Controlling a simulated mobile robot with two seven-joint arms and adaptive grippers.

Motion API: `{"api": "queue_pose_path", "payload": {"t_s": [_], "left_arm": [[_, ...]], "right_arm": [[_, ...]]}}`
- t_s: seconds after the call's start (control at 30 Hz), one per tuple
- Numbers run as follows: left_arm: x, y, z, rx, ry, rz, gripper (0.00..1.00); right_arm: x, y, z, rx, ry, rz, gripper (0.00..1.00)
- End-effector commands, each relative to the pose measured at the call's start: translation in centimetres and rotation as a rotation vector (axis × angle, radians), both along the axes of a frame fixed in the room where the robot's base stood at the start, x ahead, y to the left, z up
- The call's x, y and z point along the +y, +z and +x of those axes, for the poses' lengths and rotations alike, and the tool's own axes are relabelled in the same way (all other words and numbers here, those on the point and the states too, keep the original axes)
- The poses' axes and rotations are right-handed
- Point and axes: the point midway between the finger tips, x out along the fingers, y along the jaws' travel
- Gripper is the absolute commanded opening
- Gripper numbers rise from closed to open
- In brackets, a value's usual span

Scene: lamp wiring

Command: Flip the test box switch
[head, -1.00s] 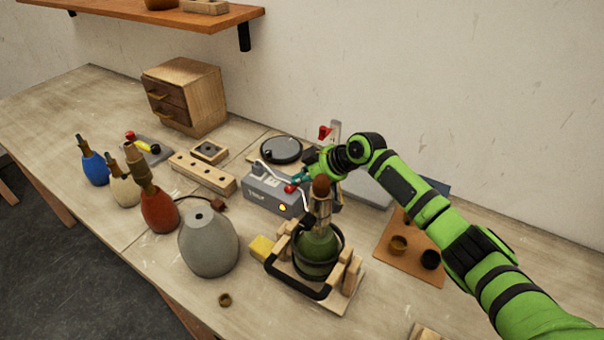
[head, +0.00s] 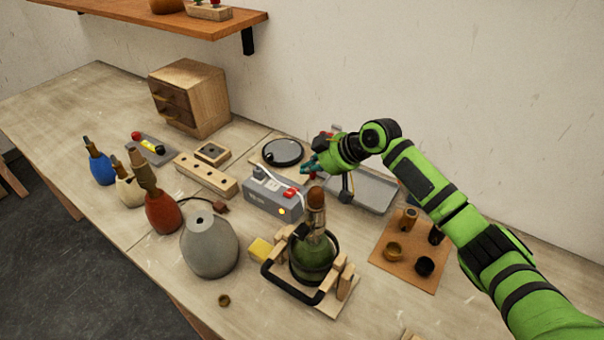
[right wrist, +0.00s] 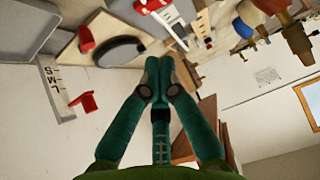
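The test box (head: 272,198) is a grey box near the middle of the bench in the head view. It has a red switch (head: 290,192) on top, a lit yellow lamp on its front and a white cable. My right gripper (head: 308,168) is just behind and above the box, apart from the switch. In the right wrist view its teal fingers (right wrist: 160,68) meet at the tips with nothing seen between them. A green bottle lamp (head: 314,258) stands upright in a wooden cradle in front of the box. My left gripper is not in view.
A black round disc (head: 283,152) lies behind the box, and a grey tray (head: 370,190) lies to its right. A grey vase (head: 208,245) and a red vase (head: 162,212) stand to the left. A brown board (head: 405,278) with small cups lies at right.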

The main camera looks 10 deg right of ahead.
Motion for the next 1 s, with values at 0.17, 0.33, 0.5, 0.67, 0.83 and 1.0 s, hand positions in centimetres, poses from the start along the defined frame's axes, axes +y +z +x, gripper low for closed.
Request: {"api": "queue_pose_path", "payload": {"t_s": [0.17, 0.33, 0.5, 0.67, 0.83, 1.0], "left_arm": [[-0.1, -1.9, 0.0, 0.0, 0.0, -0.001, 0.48], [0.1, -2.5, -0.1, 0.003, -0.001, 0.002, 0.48], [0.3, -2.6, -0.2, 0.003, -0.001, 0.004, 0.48], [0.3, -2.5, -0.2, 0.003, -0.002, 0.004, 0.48], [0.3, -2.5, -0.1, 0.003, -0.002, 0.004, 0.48], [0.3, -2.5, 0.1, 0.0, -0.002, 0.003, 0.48]], "right_arm": [[-2.3, 2.3, -1.6, -0.005, 0.002, 0.0, 0.0], [-3.6, 3.9, -2.5, -0.002, 0.001, 0.0, 0.0], [-3.9, 4.6, -2.8, -0.001, 0.002, 0.002, 0.0], [-3.9, 4.7, -2.8, -0.001, 0.003, 0.003, 0.0], [-3.9, 4.7, -2.8, -0.001, 0.003, 0.003, 0.0], [-3.9, 4.6, -2.8, 0.0, 0.003, 0.002, 0.0]]}}
